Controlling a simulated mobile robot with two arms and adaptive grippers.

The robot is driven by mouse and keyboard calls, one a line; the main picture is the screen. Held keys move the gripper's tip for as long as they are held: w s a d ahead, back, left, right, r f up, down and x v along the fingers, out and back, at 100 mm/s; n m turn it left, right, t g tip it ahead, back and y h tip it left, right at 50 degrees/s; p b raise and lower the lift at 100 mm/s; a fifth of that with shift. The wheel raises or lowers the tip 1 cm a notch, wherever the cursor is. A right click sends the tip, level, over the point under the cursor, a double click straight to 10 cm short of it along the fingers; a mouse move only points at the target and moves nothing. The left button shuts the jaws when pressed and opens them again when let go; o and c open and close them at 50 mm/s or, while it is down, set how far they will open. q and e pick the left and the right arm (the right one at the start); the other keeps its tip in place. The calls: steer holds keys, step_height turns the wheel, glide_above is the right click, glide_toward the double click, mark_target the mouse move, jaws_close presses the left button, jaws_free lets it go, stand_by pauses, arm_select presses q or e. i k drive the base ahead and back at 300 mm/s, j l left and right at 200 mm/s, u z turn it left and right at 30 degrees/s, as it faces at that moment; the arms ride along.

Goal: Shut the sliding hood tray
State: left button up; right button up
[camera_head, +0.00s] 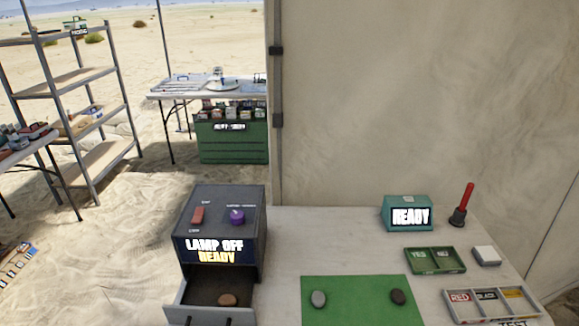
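The hood (221,222) is a dark grey box on the left end of the white table, with a lit panel reading "LAMP OFF READY". Its sliding tray (188,297) is pulled out at the front, toward me. A tan stone (228,299) lies inside the tray. Two dark handle posts show on the tray's front at the bottom edge of the picture. A red switch (197,215) and a purple knob (237,216) sit on top of the hood. Neither of my grippers is in view.
On the table (320,247) lie a green mat (358,303) with a grey and a dark stone, a teal "READY" box (407,213), a green YES/NO tray (435,260), a labelled sorting tray (491,305), a white block (486,256) and a red-handled tool (463,205). Shelves stand behind left.

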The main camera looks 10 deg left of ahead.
mark_target(216, 290)
steer(key=u, duration=1.1)
